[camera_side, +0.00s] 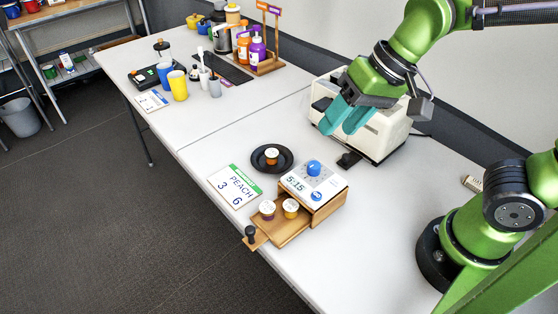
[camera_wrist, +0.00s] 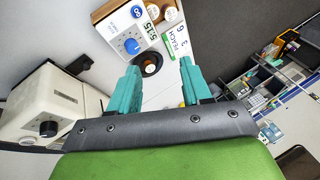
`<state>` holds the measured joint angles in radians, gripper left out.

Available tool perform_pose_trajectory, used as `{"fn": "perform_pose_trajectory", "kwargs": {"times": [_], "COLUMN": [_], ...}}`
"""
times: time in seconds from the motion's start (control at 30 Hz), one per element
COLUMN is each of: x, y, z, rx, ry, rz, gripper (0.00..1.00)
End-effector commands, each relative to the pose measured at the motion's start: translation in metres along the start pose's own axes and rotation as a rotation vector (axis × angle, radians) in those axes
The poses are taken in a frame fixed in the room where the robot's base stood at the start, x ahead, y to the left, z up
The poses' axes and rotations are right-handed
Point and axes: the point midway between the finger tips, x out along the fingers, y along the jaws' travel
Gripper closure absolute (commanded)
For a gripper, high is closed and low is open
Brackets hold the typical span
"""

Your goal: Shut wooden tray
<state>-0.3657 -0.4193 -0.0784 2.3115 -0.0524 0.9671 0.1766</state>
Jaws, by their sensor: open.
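The wooden tray (camera_side: 279,238) is pulled out from the front of a small wooden box with a white top (camera_side: 314,183). A dark knob (camera_side: 250,233) stands at the tray's outer end. Two small cups, one on the left (camera_side: 267,209) and one on the right (camera_side: 290,207), sit on the tray. The box top carries a blue dial, and it also shows in the wrist view (camera_wrist: 118,30). My gripper (camera_side: 341,134) is open and empty, raised beside the white machine, up and to the right of the box. Its fingers also show in the wrist view (camera_wrist: 158,82).
A black dish (camera_side: 258,164) with a small cup stands behind the tray. A PEACH card (camera_side: 233,185) lies left of the box. The white machine (camera_side: 384,131) stands close behind my gripper. Bare table lies right of the box.

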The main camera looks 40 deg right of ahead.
Motion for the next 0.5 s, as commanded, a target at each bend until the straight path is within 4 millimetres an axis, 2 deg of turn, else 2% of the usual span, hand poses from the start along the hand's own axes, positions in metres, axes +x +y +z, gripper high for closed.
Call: {"fn": "perform_pose_trajectory", "kwargs": {"times": [0.03, 0.2, 0.37, 0.5], "x": [0.012, 0.044, 0.07, 0.087], "y": [-0.02, -0.072, -0.111, -0.137], "z": [0.0, 0.002, 0.01, 0.018], "rx": [0.061, 0.421, 0.784, 1.122], "ry": [-0.064, -0.171, -0.154, -0.067], "rz": [0.021, 0.154, 0.305, 0.416], "gripper": [0.52, 0.52, 0.52, 0.52]}}
